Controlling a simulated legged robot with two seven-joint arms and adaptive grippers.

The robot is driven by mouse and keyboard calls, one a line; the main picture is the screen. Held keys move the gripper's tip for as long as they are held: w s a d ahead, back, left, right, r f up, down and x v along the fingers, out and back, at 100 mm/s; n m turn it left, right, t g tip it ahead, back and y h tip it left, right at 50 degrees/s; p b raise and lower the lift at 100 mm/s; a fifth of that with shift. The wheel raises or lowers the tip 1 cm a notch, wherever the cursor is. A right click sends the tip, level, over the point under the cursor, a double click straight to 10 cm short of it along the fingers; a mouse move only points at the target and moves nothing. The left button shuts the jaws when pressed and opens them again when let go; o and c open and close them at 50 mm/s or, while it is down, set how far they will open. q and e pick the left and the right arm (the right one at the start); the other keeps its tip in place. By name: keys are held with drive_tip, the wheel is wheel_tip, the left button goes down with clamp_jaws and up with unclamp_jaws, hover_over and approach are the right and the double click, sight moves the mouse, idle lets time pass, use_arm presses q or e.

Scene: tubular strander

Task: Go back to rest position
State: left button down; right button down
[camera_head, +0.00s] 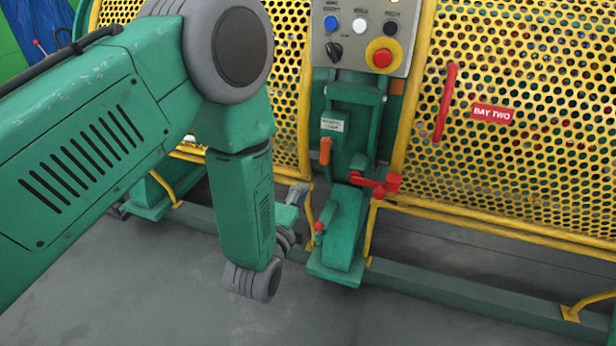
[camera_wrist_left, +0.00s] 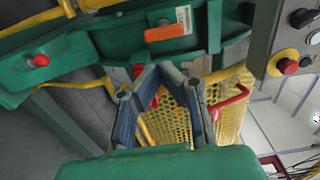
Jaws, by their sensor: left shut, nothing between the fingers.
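My left arm reaches in from the left in the head view and hangs bent in front of the machine. My left gripper (camera_head: 300,196) is small and partly hidden behind my forearm, beside the green column of the machine. In the left wrist view its two fingers (camera_wrist_left: 158,72) come together towards their tips, shut with nothing between them. The red lever (camera_head: 375,184) and orange handle (camera_head: 325,151) on the column are near it in the head view. The orange handle (camera_wrist_left: 168,33) lies beyond the fingertips in the wrist view. My right gripper is not in view.
A control panel (camera_head: 346,62) with a red emergency button (camera_head: 382,58) stands above the column. Yellow mesh guards (camera_head: 540,90) flank it, the right one with a red handle (camera_head: 446,103) and a "BAY TWO" sign (camera_head: 492,114). A green rail (camera_head: 450,297) runs low. Grey floor is open in front.

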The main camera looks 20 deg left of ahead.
use_arm(q)
drive_tip(key=s+a+f+n+g+p, duration=0.45)
drive_tip(key=s+f+n+g, duration=0.35)
drive_tip(key=s+f, duration=0.3)
drive_tip(key=s+a+f+n+g+p, duration=0.1)
drive_tip(key=s+n+g, duration=0.3)
drive_tip(key=s, duration=0.7)
drive_tip(key=s+a+f+n+g+p, duration=0.1)
drive_tip(key=s+a+n+g, duration=0.3)
drive_tip(key=s, duration=0.7)
drive_tip(key=shift+s+f+n+g+y, duration=0.15)
drive_tip(key=shift+s+n+g+y, duration=0.2)
drive_tip(key=shift+n+g, duration=0.45)
drive_tip(key=shift+a, duration=0.1)
